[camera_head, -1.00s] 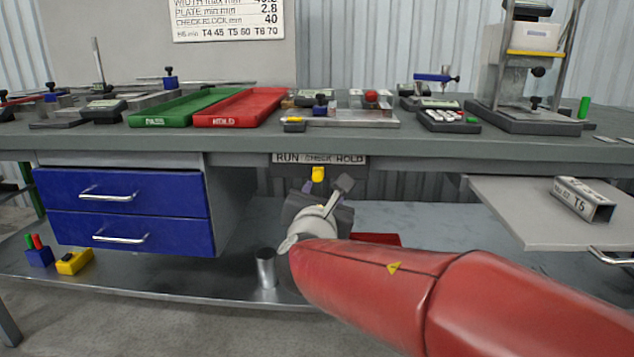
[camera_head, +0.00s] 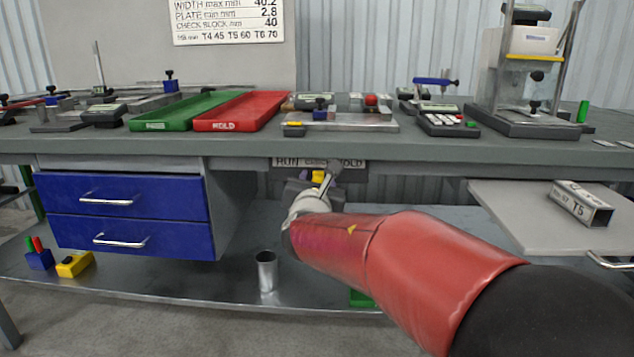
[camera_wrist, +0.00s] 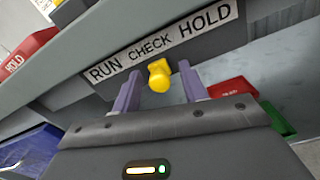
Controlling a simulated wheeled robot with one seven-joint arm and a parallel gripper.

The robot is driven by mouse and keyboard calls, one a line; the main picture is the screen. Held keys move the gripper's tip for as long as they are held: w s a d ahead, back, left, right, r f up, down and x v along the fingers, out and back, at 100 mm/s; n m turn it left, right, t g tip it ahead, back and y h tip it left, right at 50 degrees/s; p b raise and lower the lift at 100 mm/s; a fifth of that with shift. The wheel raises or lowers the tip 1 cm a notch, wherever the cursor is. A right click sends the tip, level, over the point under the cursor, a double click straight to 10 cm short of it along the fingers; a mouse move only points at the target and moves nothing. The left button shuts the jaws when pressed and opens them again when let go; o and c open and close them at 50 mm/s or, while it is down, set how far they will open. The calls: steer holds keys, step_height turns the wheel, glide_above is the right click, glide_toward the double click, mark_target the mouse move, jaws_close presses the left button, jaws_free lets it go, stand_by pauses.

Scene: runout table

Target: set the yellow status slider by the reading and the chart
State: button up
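The yellow status slider (camera_wrist: 159,77) is a small knob below the strip (camera_wrist: 165,40) lettered RUN, CHECK, HOLD. It stands under the word CHECK. My gripper (camera_wrist: 159,90) is open, with one finger on each side of the knob. Gaps show between the knob and both fingers. In the head view my gripper (camera_head: 316,186) is at the table's front edge, and the yellow knob (camera_head: 318,176) shows just above it. The chart (camera_head: 228,18) on the back panel lists width max 40.2, plate min 2.8, check block 40 and a lower line of T values.
A green tray (camera_head: 150,126) and a red HOLD tray (camera_head: 222,126) stand on the table. Gauges and a keypad unit (camera_head: 448,122) stand right of them. Blue drawers (camera_head: 120,195) are below left. A profile marked T5 (camera_head: 583,203) lies on the right shelf. A metal cup (camera_head: 267,270) stands below.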

mark_target(349, 176)
jaws_close()
steer(key=shift+d+f+b, duration=0.1)
steer(key=shift+d+b, duration=0.1)
steer(key=shift+b, duration=0.15)
steer(key=d+b, duration=0.5)
steer(key=d, duration=0.1)
steer(key=shift+s, duration=0.1)
steer(key=shift+d, duration=0.15)
jaws_free()
